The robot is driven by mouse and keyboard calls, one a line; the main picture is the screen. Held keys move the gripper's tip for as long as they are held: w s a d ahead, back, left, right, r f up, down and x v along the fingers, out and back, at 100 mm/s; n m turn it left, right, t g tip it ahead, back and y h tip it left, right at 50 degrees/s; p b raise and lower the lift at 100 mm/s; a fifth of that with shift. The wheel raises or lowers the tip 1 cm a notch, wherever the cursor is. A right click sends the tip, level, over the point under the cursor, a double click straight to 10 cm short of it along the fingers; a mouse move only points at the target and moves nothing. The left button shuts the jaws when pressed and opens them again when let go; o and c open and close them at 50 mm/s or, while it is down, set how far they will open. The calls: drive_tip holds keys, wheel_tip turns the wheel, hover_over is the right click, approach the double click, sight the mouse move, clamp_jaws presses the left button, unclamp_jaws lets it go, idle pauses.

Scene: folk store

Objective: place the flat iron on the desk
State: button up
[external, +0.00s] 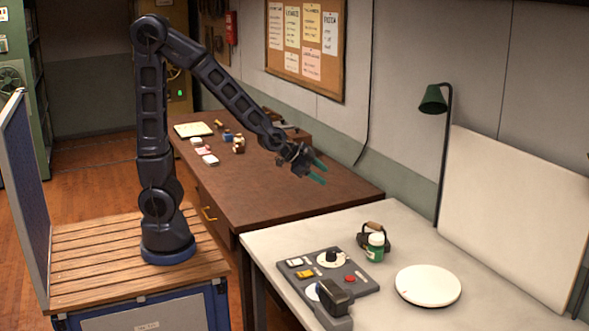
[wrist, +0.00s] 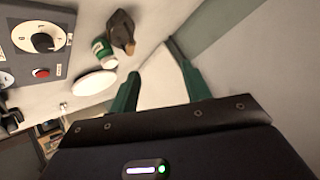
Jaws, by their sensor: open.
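The flat iron (external: 365,241), dark with a brown wooden handle, stands on the white table, partly hidden by a green jar (external: 376,248) with a white lid. In the wrist view the flat iron (wrist: 122,34) is at the top, left of my fingers, beside the jar (wrist: 104,53). The brown wooden desk (external: 290,195) stands behind the white table. My gripper (external: 318,171) is open and empty, in the air near the desk's right part, apart from the iron. Its green fingers (wrist: 160,72) show spread in the wrist view.
The white table (external: 385,309) also holds a control panel (external: 299,262), a dark device (external: 334,298), a white round plate (external: 428,286), a lamp (external: 433,99) and a leaning white board (external: 510,210). Small items and a paper (external: 193,129) lie on the far desk; its near part looks clear.

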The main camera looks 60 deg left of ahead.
drive_tip(key=w+d+f+m+t, duration=0.2)
drive_tip(key=w+d+f+m, duration=0.15)
drive_tip(key=d+f, duration=0.35)
drive_tip(key=m+t+y, duration=0.1)
drive_tip(key=m+t, duration=0.3)
drive_tip(key=m, duration=0.2)
approach(371, 226)
drive_tip(key=shift+w+f, duration=0.4)
drive_tip(key=x, duration=0.5)
drive_tip(key=shift+a, duration=0.1)
drive_tip(key=shift+r+x, duration=0.2)
drive_tip(key=shift+x, duration=2.7)
clamp_jaws()
drive_tip(key=shift+r, duration=0.1)
